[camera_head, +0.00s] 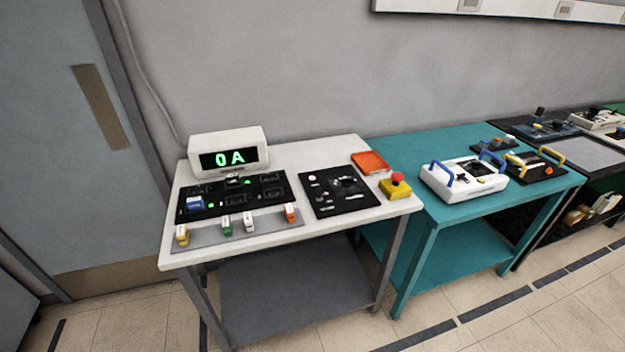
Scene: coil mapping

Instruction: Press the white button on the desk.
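A white desk (330,152) stands in the middle of the view. On its right half lies a black panel (360,203) with a black knob and several small white parts. One of these, a small round white spot (312,178) near the panel's upper left corner, looks like a button, but it is too small to be sure. Neither of my grippers is in view.
The desk also bears a display (229,155) reading "0A", a black slotted board (255,202), a grey strip with several coloured blocks, an orange tray (370,162) and a red-topped yellow emergency button (396,187). A teal table (470,207) adjoins at right.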

